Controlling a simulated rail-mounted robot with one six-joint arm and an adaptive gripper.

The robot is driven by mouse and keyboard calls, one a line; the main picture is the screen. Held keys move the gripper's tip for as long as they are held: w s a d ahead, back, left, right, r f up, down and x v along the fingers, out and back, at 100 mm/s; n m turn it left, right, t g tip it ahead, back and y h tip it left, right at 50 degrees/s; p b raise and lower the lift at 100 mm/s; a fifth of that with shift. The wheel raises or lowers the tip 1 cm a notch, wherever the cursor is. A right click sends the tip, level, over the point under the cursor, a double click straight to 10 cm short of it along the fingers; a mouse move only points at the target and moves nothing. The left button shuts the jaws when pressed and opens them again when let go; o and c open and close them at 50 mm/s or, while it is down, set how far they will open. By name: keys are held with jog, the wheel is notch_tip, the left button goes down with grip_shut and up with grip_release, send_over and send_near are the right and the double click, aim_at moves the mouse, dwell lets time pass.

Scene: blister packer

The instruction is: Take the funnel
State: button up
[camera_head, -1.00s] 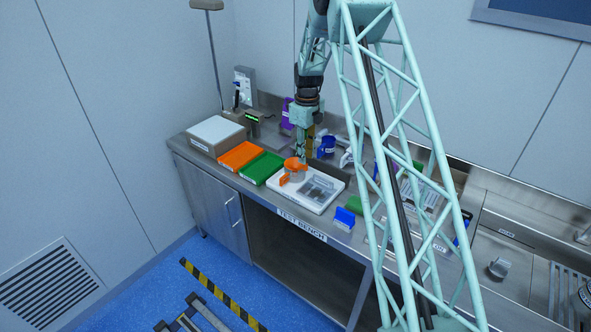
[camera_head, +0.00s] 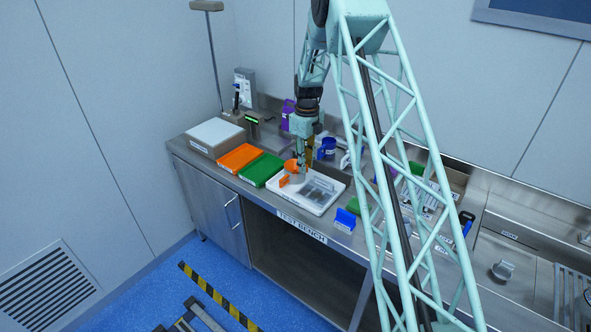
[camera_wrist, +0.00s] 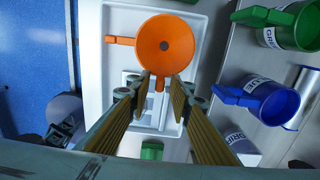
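The orange funnel (camera_wrist: 168,46) stands on a white tray (camera_wrist: 96,110), its round bowl facing up in the wrist view. The funnel (camera_head: 291,164) also shows in the head view, partly behind my gripper. My gripper (camera_wrist: 161,80) is open.

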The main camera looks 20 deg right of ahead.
grip_shut()
jog(key=shift+r, duration=0.9)
dwell(1.1)
jog(key=shift+r+p, duration=1.15)
jog(key=shift+r, duration=1.45)
